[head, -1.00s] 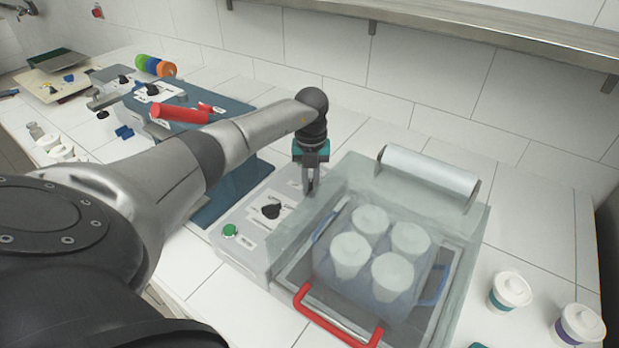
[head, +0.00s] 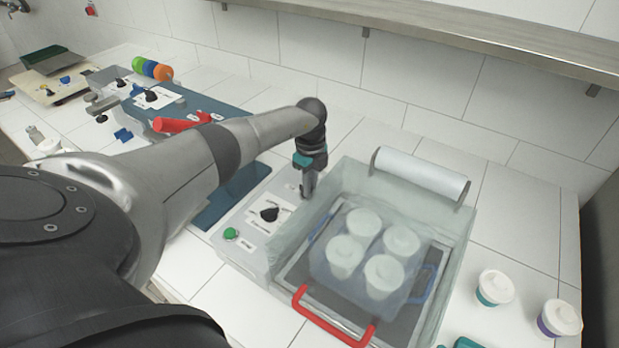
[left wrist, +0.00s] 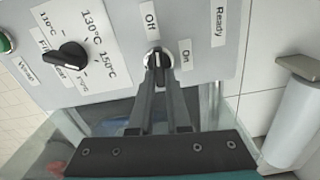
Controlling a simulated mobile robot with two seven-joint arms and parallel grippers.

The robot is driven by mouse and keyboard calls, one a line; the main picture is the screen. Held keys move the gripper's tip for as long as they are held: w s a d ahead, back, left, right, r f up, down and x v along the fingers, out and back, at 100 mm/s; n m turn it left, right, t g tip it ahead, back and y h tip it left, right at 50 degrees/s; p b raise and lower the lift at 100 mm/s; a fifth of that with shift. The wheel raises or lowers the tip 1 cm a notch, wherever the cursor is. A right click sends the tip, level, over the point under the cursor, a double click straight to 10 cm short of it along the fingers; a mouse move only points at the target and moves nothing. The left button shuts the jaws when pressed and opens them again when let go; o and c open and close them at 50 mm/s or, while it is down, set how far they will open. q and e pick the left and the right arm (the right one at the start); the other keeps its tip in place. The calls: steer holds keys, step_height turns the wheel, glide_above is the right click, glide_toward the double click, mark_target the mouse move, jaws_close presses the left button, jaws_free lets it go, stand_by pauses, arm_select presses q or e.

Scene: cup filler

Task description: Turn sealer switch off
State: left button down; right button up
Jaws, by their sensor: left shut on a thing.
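The sealer (head: 252,252) stands at the centre right, with a control panel on its left side. My left gripper (left wrist: 160,80) is shut on this switch, pointing at the panel. The fingers hide part of the switch, so I cannot tell its exact setting. In the head view my left gripper (head: 307,192) is at the panel's far edge, beside the clear chamber, and the switch is hidden there.
A black temperature dial (head: 269,214) and a green button (head: 231,234) are on the same panel. The clear chamber holds several white cups (head: 346,252) and has a red handle (head: 330,318) in front. A film roll (head: 420,176) is behind. Two lidded cups stand at right.

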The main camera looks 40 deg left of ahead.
arm_select(q)
steer(key=shift+w+r+n, duration=0.1)
steer(key=shift+w+n, duration=0.05)
steer(key=shift+n, duration=0.45)
steer(key=shift+a, duration=0.1)
steer(key=c, duration=0.9)
jaws_free()
steer(key=shift+p, duration=0.3)
steer(key=shift+r, duration=0.4)
step_height(320, 180, up, 14)
steer(key=shift+r+p, duration=0.2)
steer(key=shift+p, duration=0.2)
